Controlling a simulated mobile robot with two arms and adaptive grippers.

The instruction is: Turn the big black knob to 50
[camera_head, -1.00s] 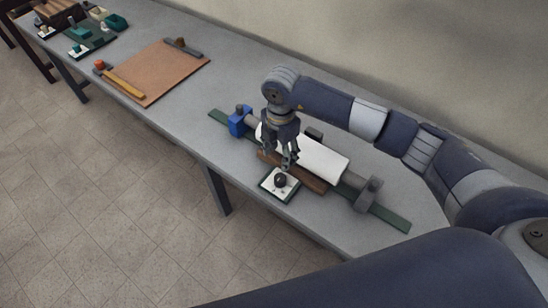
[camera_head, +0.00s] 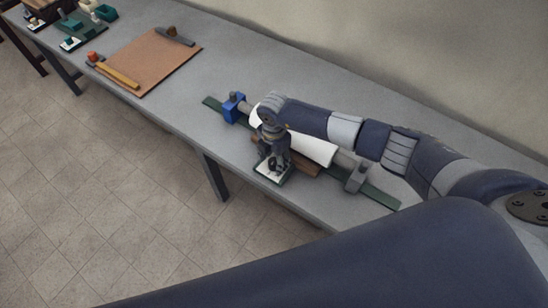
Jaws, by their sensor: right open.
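The big black knob sits on a small white plate with a dark green edge (camera_head: 262,174) at the front of the long grey table. In this view the knob is mostly hidden behind my right gripper (camera_head: 274,168). The right gripper points down right over the knob, its fingers open around or just above it; I cannot tell whether they touch it. The scale marks on the plate are too small and covered to read. My left gripper is out of view.
Behind the plate lie a white roller (camera_head: 312,147) on a green rail (camera_head: 380,195), a blue block (camera_head: 234,105) and a grey end block (camera_head: 357,178). A brown board (camera_head: 150,62) lies farther left. Bare table separates them.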

